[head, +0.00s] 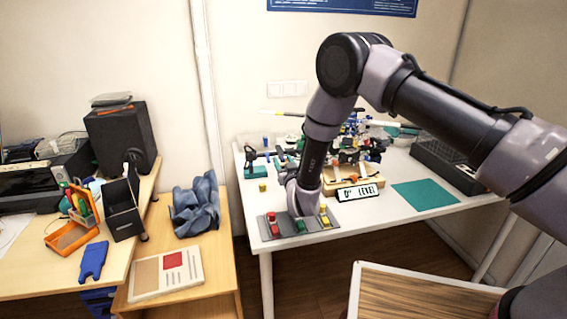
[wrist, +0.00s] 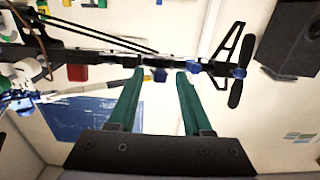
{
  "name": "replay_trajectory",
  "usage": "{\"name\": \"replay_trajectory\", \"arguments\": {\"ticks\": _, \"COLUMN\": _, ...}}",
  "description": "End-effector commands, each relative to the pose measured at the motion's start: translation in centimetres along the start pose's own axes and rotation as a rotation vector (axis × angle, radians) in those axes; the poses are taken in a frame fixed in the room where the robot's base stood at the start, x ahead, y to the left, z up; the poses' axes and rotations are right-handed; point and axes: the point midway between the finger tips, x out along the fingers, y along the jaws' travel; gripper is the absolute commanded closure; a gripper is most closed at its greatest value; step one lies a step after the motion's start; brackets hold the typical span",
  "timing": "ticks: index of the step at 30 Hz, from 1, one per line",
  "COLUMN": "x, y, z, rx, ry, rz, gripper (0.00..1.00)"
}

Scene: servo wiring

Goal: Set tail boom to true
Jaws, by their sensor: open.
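The model helicopter (head: 350,145) stands on the white table, partly hidden behind my arm in the head view. Its thin dark tail boom (wrist: 112,58) runs across the wrist view, with the tail rotor (wrist: 238,65) at its right end. My gripper (wrist: 162,74) is open, with its two green fingers apart and their tips at the boom's lower edge in the picture. I cannot tell whether they touch it. A sign (head: 357,192) reading "0° LEVEL" stands in front of the helicopter.
A grey tray (head: 318,224) with red, green and yellow pieces lies at the table's front edge, close under my wrist. A green mat (head: 425,195) and a dark box (head: 445,160) are at the right. A black speaker (head: 122,138) stands on the left desk.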

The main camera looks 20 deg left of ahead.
Motion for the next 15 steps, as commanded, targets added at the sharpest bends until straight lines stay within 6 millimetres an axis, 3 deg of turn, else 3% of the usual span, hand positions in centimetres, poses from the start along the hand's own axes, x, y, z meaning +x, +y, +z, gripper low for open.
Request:
{"name": "replay_trajectory", "arguments": {"ticks": 3, "x": -0.02, "y": 0.01, "z": 0.00, "rx": 0.000, "ry": 0.000, "rz": 0.000, "gripper": 0.54}}
{"name": "replay_trajectory", "arguments": {"ticks": 6, "x": -0.03, "y": 0.01, "z": 0.00, "rx": 0.000, "ry": 0.000, "rz": 0.000, "gripper": 0.92}}
{"name": "replay_trajectory", "arguments": {"ticks": 7, "x": -0.03, "y": 0.01, "z": 0.00, "rx": 0.000, "ry": 0.000, "rz": 0.000, "gripper": 1.00}}
{"name": "replay_trajectory", "arguments": {"ticks": 15, "x": -0.03, "y": 0.02, "z": -0.01, "rx": 0.000, "ry": 0.000, "rz": 0.000, "gripper": 1.00}}
